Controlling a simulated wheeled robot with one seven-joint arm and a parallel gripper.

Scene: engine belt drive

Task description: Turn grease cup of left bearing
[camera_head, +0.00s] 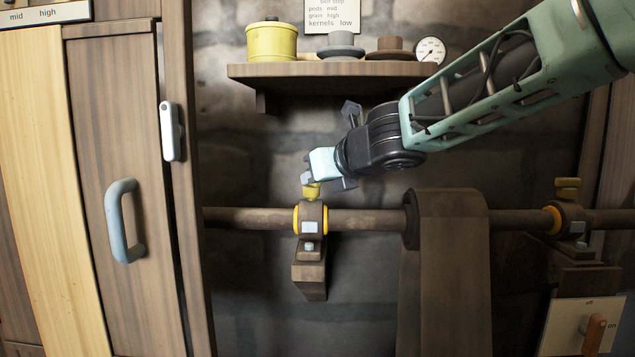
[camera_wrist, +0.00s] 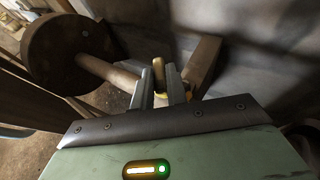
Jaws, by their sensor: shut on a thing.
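The left bearing (camera_head: 311,220) sits on the horizontal shaft (camera_head: 365,220) and has yellow rings at its sides. Its yellow grease cup (camera_head: 311,191) stands on top, partly hidden by my gripper. My gripper (camera_head: 308,183) comes down from the upper right and is shut on the grease cup. In the wrist view, my gripper's two grey fingers (camera_wrist: 161,85) reach toward the bearing, with a yellow part (camera_wrist: 158,64) showing by their tips. How far the cup is turned cannot be told.
A wide belt (camera_head: 452,275) hangs over a pulley between the bearings. A shelf (camera_head: 290,71) with a yellow pot (camera_head: 271,42) is above. A wooden door (camera_head: 120,90) stands left, a lever switch (camera_head: 594,333) lower right.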

